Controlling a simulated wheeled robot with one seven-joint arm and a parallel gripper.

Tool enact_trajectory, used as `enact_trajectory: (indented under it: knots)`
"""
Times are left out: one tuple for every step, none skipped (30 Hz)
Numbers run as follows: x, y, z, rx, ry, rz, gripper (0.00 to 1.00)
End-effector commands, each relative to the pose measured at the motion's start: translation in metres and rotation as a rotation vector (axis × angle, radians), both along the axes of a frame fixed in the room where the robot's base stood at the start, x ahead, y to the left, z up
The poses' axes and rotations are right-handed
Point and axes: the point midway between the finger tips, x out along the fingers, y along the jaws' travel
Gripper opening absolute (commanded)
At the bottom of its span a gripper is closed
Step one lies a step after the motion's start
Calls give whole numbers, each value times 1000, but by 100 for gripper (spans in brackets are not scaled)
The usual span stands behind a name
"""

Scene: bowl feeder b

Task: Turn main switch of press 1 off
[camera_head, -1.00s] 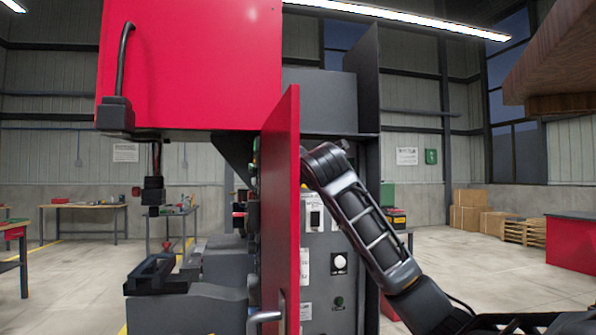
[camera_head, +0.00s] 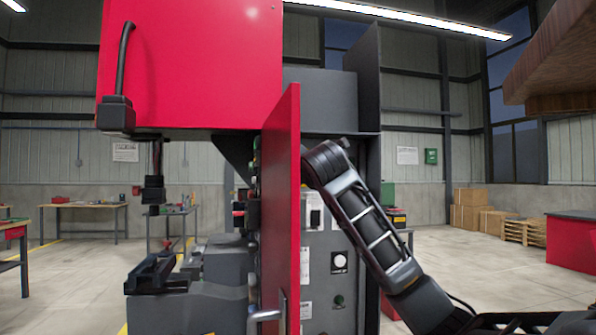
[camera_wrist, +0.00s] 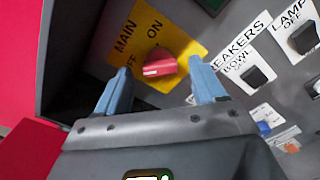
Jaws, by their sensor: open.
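The main switch is a red knob (camera_wrist: 160,66) on a yellow plate (camera_wrist: 143,25) marked MAIN, ON and OFF in the wrist view. A pale mark shows on the knob's lower left side; I cannot tell its setting for sure. My gripper (camera_wrist: 162,60) is open, with one blue finger on each side of the knob. I cannot tell whether either finger touches it. In the head view the red cabinet door (camera_head: 281,210) hides my gripper and the switch.
Other labelled switches, a BREAKERS BOWL switch (camera_wrist: 254,75) and a LAMP switch (camera_wrist: 303,38), sit right of the main switch. A dark cabinet wall and red panel (camera_wrist: 20,60) stand close on the left. The grey control panel (camera_head: 322,240) shows behind the open door.

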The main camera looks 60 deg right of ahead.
Motion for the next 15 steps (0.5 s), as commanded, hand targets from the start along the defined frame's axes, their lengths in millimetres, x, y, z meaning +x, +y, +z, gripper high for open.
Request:
enact_trajectory:
  knots:
    - [-3, 4, -1, -2, -2, 1, 70]
    - [-6, 7, -1, -1, -3, 1, 70]
    - [-10, 12, -2, -2, -2, 1, 70]
    - [-13, 16, -2, -3, -2, 2, 70]
    - [-16, 19, -2, -2, -1, 2, 70]
    - [-21, 25, -2, -3, -2, 2, 70]
    - [-24, 29, -2, -2, -1, 2, 70]
    - [-27, 32, -2, -2, -2, 3, 70]
    - [-31, 37, -2, -2, -1, 2, 70]
    - [-34, 40, -2, -2, -1, 2, 70]
    - [-37, 43, -2, -1, -1, 1, 70]
    - [-40, 47, -2, -2, -1, 2, 70]
    - [-42, 49, -2, -1, -1, 1, 70]
    - [-43, 51, -2, -1, 0, 1, 70]
    - [-45, 53, -1, -1, 0, 1, 70]
